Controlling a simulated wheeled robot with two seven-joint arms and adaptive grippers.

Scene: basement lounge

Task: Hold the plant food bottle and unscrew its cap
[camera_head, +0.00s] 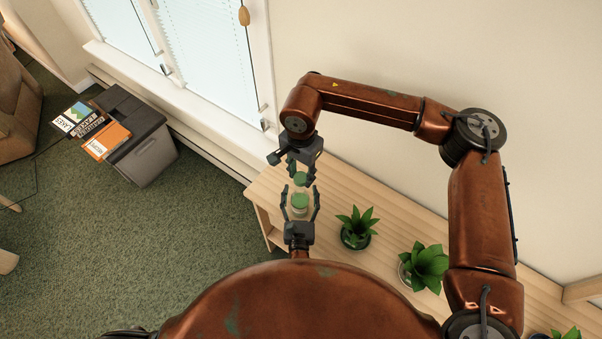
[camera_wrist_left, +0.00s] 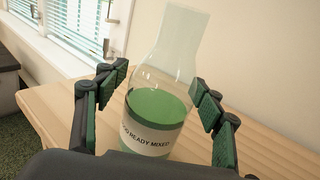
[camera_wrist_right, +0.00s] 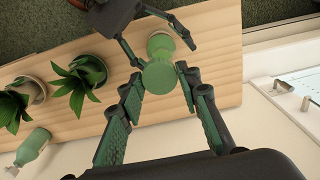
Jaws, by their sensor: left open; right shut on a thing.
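The plant food bottle (camera_wrist_left: 152,108) is clear, with green liquid and a white label, upright on the wooden shelf top (camera_wrist_left: 60,100). It also shows in the head view (camera_head: 300,209). My left gripper (camera_head: 299,203) is open, its fingers on either side of the bottle with gaps in the left wrist view (camera_wrist_left: 157,88). The green cap (camera_head: 300,178) is between the fingertips of my right gripper (camera_wrist_right: 160,82), which points down from above the bottle and is shut on it. The cap also shows in the right wrist view (camera_wrist_right: 158,76). Whether it still touches the neck is unclear.
Potted green plants (camera_head: 355,228) (camera_head: 425,266) stand on the shelf right of the bottle. A pale green container (camera_wrist_right: 33,146) shows in the right wrist view. The window wall (camera_head: 215,55) is behind. A dark cabinet (camera_head: 140,145) with books stands at left, beyond open carpet.

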